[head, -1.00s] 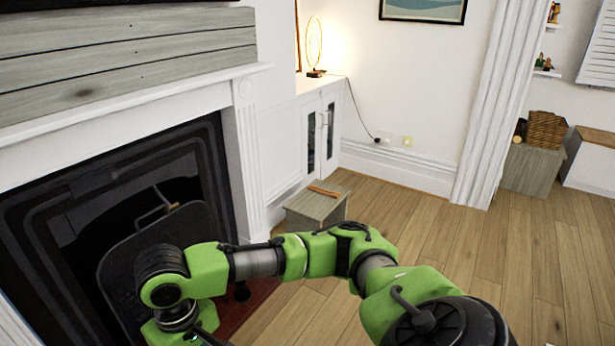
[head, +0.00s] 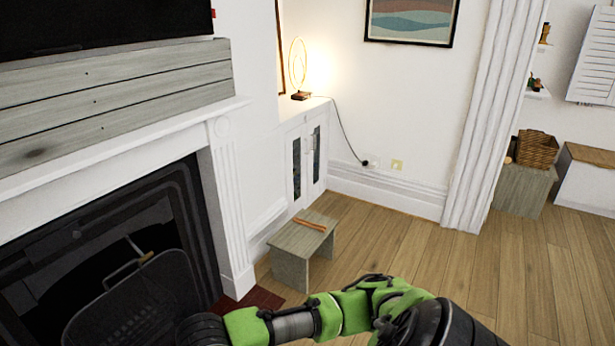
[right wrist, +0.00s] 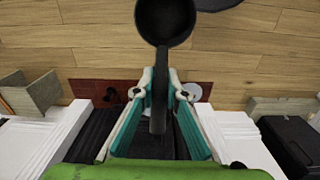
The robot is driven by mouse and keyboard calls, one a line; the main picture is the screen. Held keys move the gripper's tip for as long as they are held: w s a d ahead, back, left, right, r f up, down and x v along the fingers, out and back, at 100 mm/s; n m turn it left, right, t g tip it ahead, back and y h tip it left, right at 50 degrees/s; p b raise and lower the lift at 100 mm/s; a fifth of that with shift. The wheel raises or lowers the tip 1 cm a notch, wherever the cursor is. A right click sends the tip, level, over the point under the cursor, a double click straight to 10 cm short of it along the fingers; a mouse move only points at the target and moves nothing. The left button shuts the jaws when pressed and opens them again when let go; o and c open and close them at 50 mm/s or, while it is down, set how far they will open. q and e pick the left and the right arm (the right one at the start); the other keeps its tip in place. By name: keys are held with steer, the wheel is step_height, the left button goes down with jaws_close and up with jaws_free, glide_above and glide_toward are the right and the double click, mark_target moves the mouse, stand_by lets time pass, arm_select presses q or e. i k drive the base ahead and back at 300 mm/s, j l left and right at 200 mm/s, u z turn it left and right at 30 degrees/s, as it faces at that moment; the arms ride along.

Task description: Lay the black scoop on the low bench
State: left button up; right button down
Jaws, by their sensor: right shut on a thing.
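The black scoop shows in the right wrist view, its round bowl (right wrist: 165,22) at the top and its handle running down between the fingers. My right gripper (right wrist: 160,84) is shut on the scoop's handle. In the head view my right arm reaches in along the bottom, and its gripper and the scoop are out of that picture. The low bench (head: 291,262) is a small grey wooden bench beyond my arm, right of the fireplace. Thin orange-brown sticks (head: 311,224) lie on its top. My left gripper is in neither current view.
A white fireplace with a black mesh screen (head: 135,305) and a red hearth (head: 250,300) is at left. A white cabinet (head: 306,165) with a lit lamp (head: 298,68) stands behind the bench. Open wooden floor (head: 390,235) lies to the right.

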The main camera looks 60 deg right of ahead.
mark_target(298, 233)
steer(key=i+l, duration=0.15)
steer(key=l, duration=0.4)
steer(key=i+l, duration=0.2)
steer(key=l, duration=0.35)
steer(key=i+l, duration=0.15)
steer(key=l, duration=0.4)
steer(key=i+l, duration=0.2)
steer(key=l, duration=0.35)
steer(key=i+l, duration=0.15)
steer(key=l, duration=0.4)
steer(key=i+l, duration=0.15)
steer(key=l, duration=0.4)
steer(key=i+l, duration=0.2)
steer(key=l, duration=0.35)
steer(key=i+l, duration=0.15)
steer(key=l, duration=0.35)
steer(key=l+z, duration=0.05)
